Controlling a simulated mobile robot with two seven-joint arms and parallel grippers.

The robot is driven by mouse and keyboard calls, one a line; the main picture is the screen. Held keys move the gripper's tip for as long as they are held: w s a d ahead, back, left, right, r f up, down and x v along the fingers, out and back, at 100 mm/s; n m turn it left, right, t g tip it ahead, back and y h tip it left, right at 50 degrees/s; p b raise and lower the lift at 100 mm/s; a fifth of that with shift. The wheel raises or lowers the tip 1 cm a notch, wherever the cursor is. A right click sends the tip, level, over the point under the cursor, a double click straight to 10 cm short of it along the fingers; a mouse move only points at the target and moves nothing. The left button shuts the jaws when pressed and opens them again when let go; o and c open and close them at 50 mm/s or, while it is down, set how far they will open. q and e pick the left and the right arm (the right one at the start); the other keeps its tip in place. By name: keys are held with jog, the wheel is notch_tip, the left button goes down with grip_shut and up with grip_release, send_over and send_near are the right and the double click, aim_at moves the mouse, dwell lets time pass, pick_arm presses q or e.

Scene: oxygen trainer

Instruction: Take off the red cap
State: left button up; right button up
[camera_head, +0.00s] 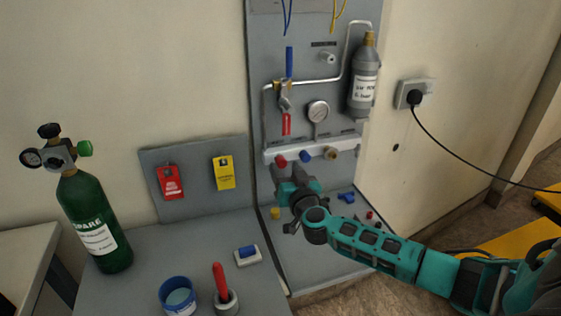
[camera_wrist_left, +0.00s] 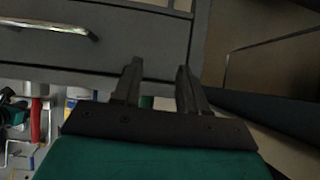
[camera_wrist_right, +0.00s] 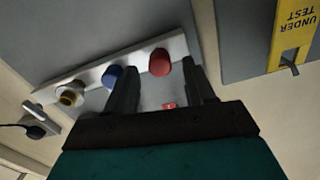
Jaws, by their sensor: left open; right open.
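The red cap (camera_head: 281,161) is the left end one of a row of ports on a white manifold bar at the foot of the upright panel. In the right wrist view the red cap (camera_wrist_right: 160,62) shows just beyond and between the fingertips. My right gripper (camera_head: 290,172) is open just below the bar, close to the red and blue caps; I cannot tell whether it touches either. It also shows in the right wrist view (camera_wrist_right: 161,75). My left gripper (camera_wrist_left: 158,70) is open and empty, out of the head view, facing a grey drawer front.
A blue cap (camera_head: 305,156) and a brass port (camera_head: 330,153) sit right of the red cap. A green cylinder (camera_head: 94,220), a blue cup (camera_head: 178,296) and a red-handled tool (camera_head: 220,284) stand left.

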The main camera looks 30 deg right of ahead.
jog(key=shift+s, duration=0.25)
jog(key=shift+m, duration=1.8)
jog(key=shift+m, duration=1.7)
jog(key=shift+m, duration=1.7)
jog(key=m, duration=0.3)
